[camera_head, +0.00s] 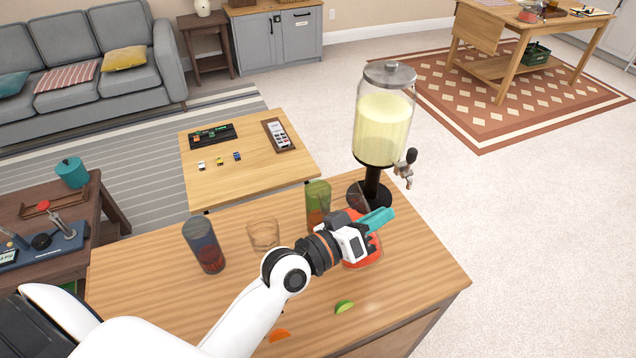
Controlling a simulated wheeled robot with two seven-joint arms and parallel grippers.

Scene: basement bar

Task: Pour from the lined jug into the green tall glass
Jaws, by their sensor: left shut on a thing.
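The green tall glass (316,193) stands on the wooden counter, with some reddish content showing low in it. My left gripper (376,221), with teal fingers, is just right of and in front of this glass. It is shut on the lined jug (369,253), a clear vessel with orange-red liquid. The gripper and wrist hide much of the jug, so its lines and exact tilt are hard to tell. The jug is beside the green glass, and I cannot tell whether it touches the counter. My right gripper is not in view.
A blue-tinted tall glass (204,246) and a low clear tumbler (263,233) stand left on the counter (150,275). A drink dispenser (383,130) stands behind the jug. A lime wedge (344,306) and an orange piece (279,335) lie in front. The counter's right front is clear.

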